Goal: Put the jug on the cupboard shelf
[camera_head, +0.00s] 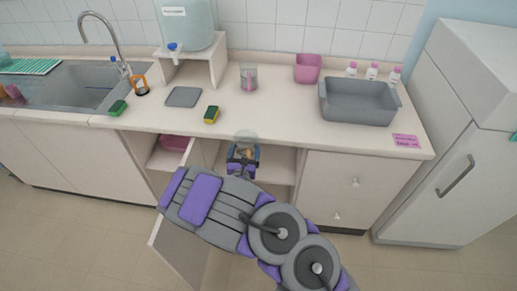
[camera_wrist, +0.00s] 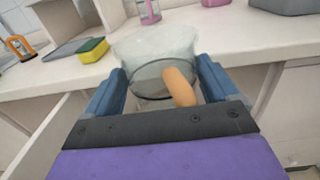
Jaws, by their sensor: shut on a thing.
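A clear glass jug (camera_wrist: 150,50) with an orange handle (camera_wrist: 179,86) is in my gripper (camera_wrist: 160,90). The blue fingers are on either side of the handle. In the head view the jug (camera_head: 245,137) shows at the front edge of the counter, just above my gripper (camera_head: 243,154), and my arm hides part of it. The cupboard below the counter is open, and its shelf (camera_head: 279,163) shows to the right of my gripper. The cupboard door (camera_head: 178,252) is swung out toward the front.
A pink item (camera_head: 174,142) lies in the open compartment to the left. On the counter (camera_head: 230,140) are a sponge (camera_head: 211,114), a grey tub (camera_head: 358,102), a pink pot (camera_head: 308,68) and a water dispenser (camera_head: 187,25). A fridge (camera_head: 460,130) stands at the right.

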